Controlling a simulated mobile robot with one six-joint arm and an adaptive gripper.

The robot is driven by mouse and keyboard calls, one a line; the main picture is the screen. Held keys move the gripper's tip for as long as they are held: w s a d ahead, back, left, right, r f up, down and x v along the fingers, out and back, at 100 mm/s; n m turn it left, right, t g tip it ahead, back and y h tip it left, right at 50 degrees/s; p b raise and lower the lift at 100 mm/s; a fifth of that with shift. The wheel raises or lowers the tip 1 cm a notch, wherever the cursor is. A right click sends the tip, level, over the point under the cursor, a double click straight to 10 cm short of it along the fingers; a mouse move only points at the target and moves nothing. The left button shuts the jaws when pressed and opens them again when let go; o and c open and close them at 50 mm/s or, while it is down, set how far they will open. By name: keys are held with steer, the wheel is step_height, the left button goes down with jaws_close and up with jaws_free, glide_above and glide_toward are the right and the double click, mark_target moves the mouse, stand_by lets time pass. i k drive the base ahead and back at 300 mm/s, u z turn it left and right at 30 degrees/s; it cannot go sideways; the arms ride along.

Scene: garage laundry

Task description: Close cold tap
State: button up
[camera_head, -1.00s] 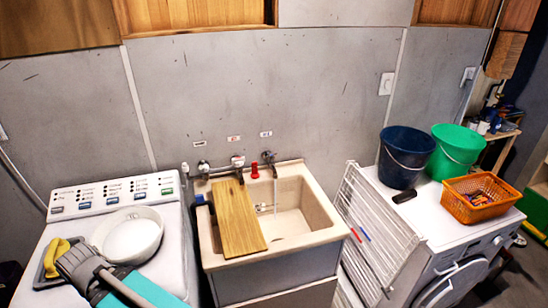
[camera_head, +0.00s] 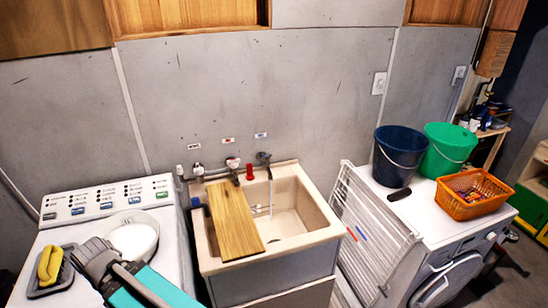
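Several taps and fittings sit in a row on the wall behind the beige sink (camera_head: 318,222). The tap at the right (camera_head: 264,158) has a small blue-marked label (camera_head: 260,135) above it; the middle tap (camera_head: 233,163) has a red-marked label (camera_head: 228,140). A thin pale vertical line, possibly running water, shows below the right tap. The tap handle's exact position is too small to tell. My gripper (camera_head: 96,257), dark grey on a teal arm, is over the left washing machine, well left of the taps and touching none. Its fingertips cannot be made out.
A white drying rack (camera_head: 372,235) leans right of the sink.

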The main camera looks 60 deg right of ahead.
mark_target(265, 158)
steer(key=z, duration=2.15)
steer(key=k, duration=0.5)
steer(key=u, duration=0.25)
steer(key=i, duration=0.5)
